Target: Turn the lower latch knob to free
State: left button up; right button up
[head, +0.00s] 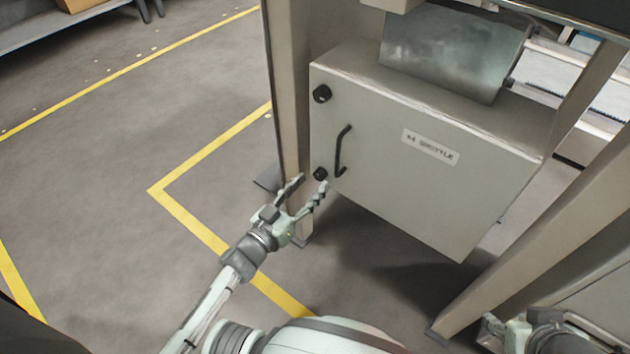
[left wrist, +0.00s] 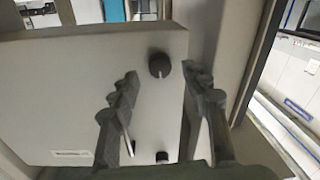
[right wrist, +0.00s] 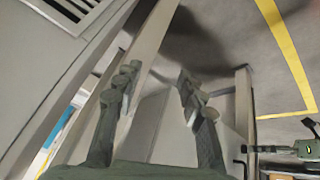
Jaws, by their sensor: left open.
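The grey cabinet door (head: 400,185) is shut and bears a label and a black handle (head: 341,150). The lower latch knob (head: 320,174) is black and sits near the door's left edge. My left gripper (head: 312,183) is open, its fingers pointing at this knob. In the left wrist view the knob (left wrist: 160,64) shows a pale line and lies between the open fingers (left wrist: 163,76), seemingly beyond their tips; I cannot tell whether they touch. The upper knob (head: 322,93) is at the door's top left. My right gripper (right wrist: 158,70) is open and empty, away from the door.
A grey post (head: 290,110) stands left of the cabinet, and a slanted beam (head: 530,240) at the right. A metal panel (head: 455,55) is above the cabinet. Floor with yellow lines (head: 190,160) is free at the left.

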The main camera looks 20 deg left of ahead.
aim_at(320, 175)
pick_arm(q)
jog(key=shift+x, duration=1.15)
pick_arm(e)
jog(key=shift+w+a+r+t, duration=0.2)
jog(key=shift+w+a+t, duration=0.15)
jog(key=shift+w, duration=0.15)
pick_arm(q)
jog(key=shift+c, duration=0.2)
grip_shut()
